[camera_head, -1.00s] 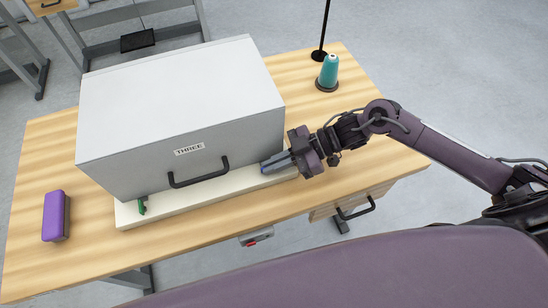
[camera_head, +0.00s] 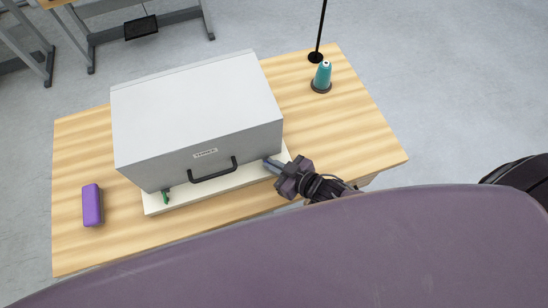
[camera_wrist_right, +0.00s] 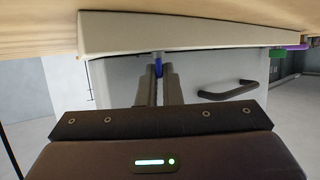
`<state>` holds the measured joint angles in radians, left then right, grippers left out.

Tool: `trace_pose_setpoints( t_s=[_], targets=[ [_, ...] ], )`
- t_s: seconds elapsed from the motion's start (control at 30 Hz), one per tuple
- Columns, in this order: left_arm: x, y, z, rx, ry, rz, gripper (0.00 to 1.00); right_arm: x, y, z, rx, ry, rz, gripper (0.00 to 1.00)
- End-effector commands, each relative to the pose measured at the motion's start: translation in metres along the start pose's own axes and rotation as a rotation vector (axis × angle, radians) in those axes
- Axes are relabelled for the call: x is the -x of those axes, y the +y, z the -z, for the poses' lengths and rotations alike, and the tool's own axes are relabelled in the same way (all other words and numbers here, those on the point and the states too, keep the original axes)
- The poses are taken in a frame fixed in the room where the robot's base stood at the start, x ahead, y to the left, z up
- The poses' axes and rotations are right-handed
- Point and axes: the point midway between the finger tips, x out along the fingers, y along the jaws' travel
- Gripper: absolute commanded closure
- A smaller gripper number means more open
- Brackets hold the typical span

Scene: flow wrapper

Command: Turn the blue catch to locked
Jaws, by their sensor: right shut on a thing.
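The blue catch (camera_wrist_right: 158,68) shows in the right wrist view between my right gripper's fingertips, at the lower front of the grey box. In the head view the fingers hide it. My right gripper (camera_head: 271,164) is shut on the blue catch at the box's lower right front corner; its fingers also show in the right wrist view (camera_wrist_right: 159,85). A green catch (camera_head: 166,197) is at the box's lower left front corner. The grey box (camera_head: 195,105) has a black handle (camera_head: 213,171) and stands on a white base (camera_head: 231,185). My left gripper is not in view.
A purple block (camera_head: 92,205) lies on the wooden table (camera_head: 340,130) to the left of the box. A teal cone on a dark base (camera_head: 322,76) and a black stand (camera_head: 316,57) are at the back right.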

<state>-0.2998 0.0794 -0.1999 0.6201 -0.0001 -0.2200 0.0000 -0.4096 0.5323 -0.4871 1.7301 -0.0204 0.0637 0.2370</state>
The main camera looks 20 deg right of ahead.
Motion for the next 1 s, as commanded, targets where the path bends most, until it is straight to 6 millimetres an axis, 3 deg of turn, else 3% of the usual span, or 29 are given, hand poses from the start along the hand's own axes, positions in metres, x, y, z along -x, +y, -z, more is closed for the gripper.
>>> trace_pose_setpoints(
  t_s=[0.1, 0.5, 1.0],
  targets=[
    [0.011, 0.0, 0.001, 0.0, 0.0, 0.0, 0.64, 0.0, -0.004, 0.004, -0.052, 0.003, -0.105, 1.0],
    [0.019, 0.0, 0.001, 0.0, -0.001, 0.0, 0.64, -0.002, -0.006, 0.002, -0.169, 0.004, -0.398, 1.0],
    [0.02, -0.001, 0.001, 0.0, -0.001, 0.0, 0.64, -0.003, -0.007, 0.003, -0.221, 0.006, -0.536, 1.0]
  ],
)
